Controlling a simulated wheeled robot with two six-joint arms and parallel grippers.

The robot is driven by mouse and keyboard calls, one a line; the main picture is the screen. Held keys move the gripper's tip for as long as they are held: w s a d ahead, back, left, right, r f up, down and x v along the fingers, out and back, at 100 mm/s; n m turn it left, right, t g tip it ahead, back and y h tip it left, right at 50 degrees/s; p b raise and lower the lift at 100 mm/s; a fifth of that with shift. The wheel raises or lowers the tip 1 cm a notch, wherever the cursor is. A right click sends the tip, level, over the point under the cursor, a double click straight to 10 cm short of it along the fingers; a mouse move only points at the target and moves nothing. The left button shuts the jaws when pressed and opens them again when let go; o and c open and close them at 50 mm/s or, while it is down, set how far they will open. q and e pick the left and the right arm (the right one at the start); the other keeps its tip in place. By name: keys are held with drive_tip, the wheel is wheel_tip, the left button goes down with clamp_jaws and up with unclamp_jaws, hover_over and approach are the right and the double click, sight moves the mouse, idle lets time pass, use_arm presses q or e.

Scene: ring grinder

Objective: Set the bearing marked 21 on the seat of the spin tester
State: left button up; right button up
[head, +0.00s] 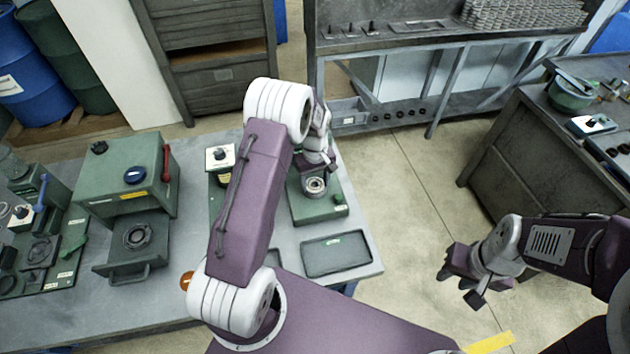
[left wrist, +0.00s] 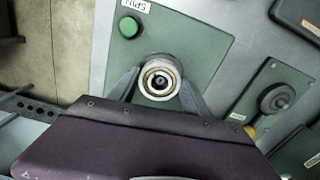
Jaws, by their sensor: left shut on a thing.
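The spin tester (head: 319,209) is a green plate with a green button, under my left gripper (head: 315,184) in the head view. In the left wrist view its plate (left wrist: 190,35) bears the label SPIN beside the button (left wrist: 130,27). My left gripper (left wrist: 160,82) is shut on a bearing (left wrist: 151,70), a pale metal ring with a dark centre, one finger on each side. The bearing is over the tester's seat, which it hides; whether it touches the seat, I cannot tell. No number on it is readable. My right gripper (head: 461,283) is open and empty, above the floor.
A dark green tray (head: 336,254) lies at the table's right edge. A green press-like box (head: 128,178) with a red lever stands left. Another green device (left wrist: 272,98) with a round knob is right of the tester in the left wrist view. Floor right of the table is clear.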

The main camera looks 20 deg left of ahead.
use_arm(q)
drive_tip(key=shift+s+f, duration=0.1)
drive_tip(key=o, duration=1.7)
drive_tip(key=shift+c, duration=0.2)
